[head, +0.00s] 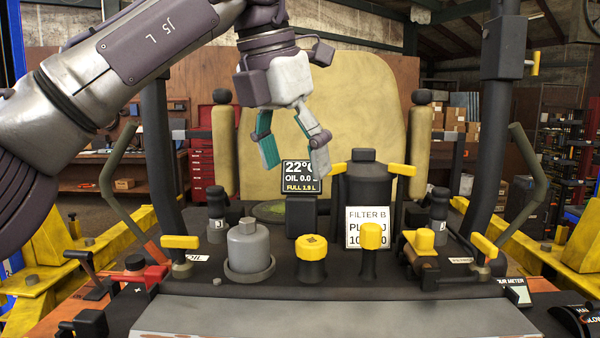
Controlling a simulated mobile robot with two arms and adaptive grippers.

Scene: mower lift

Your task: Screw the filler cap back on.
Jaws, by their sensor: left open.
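A round yellow cap with a ribbed edge (311,247), which looks like the filler cap, sits on a black neck on the mower deck (300,287). I cannot tell whether it is screwed tight. Beside it on the right is a second black neck with a taller yellow top (371,235). My left gripper (294,160) hangs from above, pointing down, open with nothing between its fingers. It is above and behind the yellow cap, in front of the tan seat, and clear of both. My right gripper is out of view.
A grey canister (248,246) stands left of the cap. Behind are a small display (299,177) reading oil 0.0, and a black canister (364,195) with a filter label (367,228). Yellow-handled levers (180,243) and dark posts flank the deck. The grey front panel (330,320) is clear.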

